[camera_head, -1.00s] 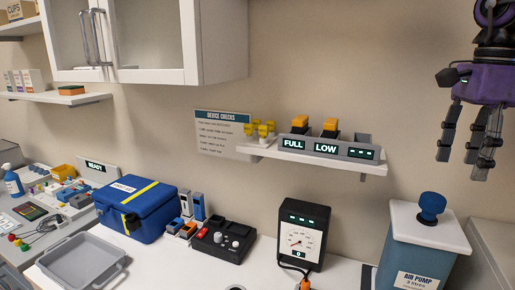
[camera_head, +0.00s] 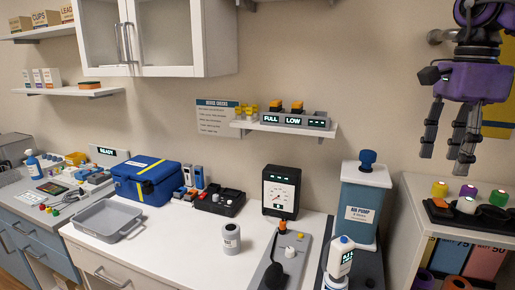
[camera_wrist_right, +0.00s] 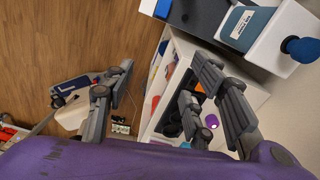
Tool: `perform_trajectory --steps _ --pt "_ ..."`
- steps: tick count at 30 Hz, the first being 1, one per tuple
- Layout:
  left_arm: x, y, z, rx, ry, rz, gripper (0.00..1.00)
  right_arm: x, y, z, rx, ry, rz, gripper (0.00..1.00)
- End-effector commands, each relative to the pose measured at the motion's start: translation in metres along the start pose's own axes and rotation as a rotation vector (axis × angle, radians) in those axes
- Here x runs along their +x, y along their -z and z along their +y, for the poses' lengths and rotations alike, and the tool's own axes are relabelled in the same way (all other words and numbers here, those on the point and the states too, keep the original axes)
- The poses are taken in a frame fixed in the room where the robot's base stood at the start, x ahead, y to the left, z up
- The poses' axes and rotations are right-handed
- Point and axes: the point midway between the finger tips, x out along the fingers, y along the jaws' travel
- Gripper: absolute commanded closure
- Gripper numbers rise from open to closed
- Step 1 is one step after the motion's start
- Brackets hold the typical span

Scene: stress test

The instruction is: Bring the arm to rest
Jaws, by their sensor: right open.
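My right gripper (camera_head: 447,150) hangs at the upper right of the head view, fingers pointing down and spread apart. It is raised in front of the wall, above the level of the counter and the white shelf unit. In the right wrist view my right gripper (camera_wrist_right: 160,95) shows its grey fingers wide apart with nothing between them. A purple housing covers the bottom of that view. My left gripper is in neither view now.
An air pump (camera_head: 363,205) with a blue knob stands below and left of the gripper. A white shelf unit (camera_head: 408,215) with coloured knobs is below right. A gauge box (camera_head: 281,192), blue case (camera_head: 146,181) and grey tray (camera_head: 107,220) sit on the counter (camera_head: 200,235).

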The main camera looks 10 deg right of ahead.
Motion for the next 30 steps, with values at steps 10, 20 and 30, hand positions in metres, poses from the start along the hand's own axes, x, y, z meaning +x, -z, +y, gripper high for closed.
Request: perform_trajectory --steps 10,20,30 --pt "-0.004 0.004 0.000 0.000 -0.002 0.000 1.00 0.114 0.022 -0.007 0.315 -0.091 -0.421 0.50" --pt "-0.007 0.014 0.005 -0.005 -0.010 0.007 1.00 0.247 0.033 0.009 0.927 -0.265 -0.955 0.50" --pt "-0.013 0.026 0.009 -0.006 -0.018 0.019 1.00 0.395 0.046 0.068 1.877 -0.569 -1.428 0.50"
